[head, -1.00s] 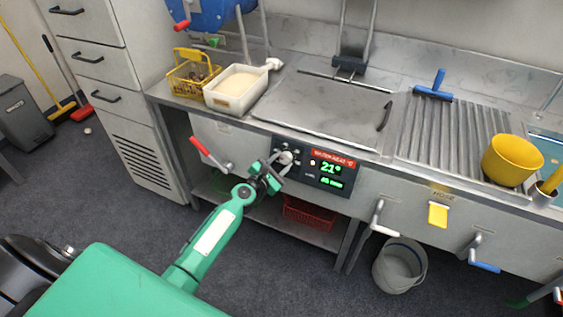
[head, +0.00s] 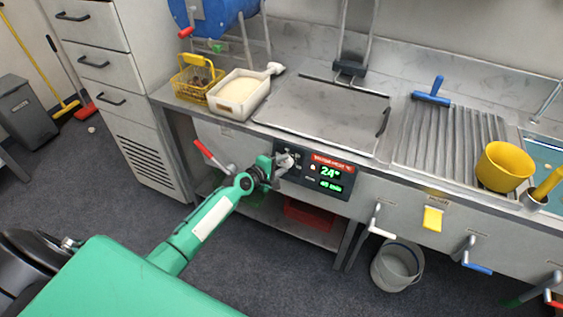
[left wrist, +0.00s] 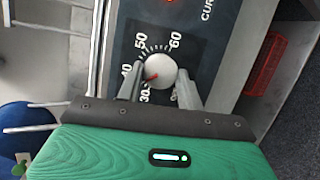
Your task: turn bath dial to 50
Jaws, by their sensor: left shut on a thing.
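The bath dial (left wrist: 160,69) is a round pale knob on a dark control panel, with white numbers 30 to 60 around it. Its red mark points lower left, between 30 and 40 in the left wrist view. My left gripper (head: 278,170) has its fingers on both sides of the knob and is shut on it; the fingers also show in the left wrist view (left wrist: 160,86). In the head view the dial (head: 288,160) is partly covered by the gripper. The green display (head: 330,172) reads 24°, with a smaller line below that is hard to read. My right gripper is not in view.
The panel is on the front of a steel counter (head: 330,110). A red-handled lever (head: 204,149) sticks out left of the dial, and more levers are on the right. A white tub (head: 238,92) and yellow basket (head: 180,90) stand above. A grey bucket (head: 397,290) is on the floor.

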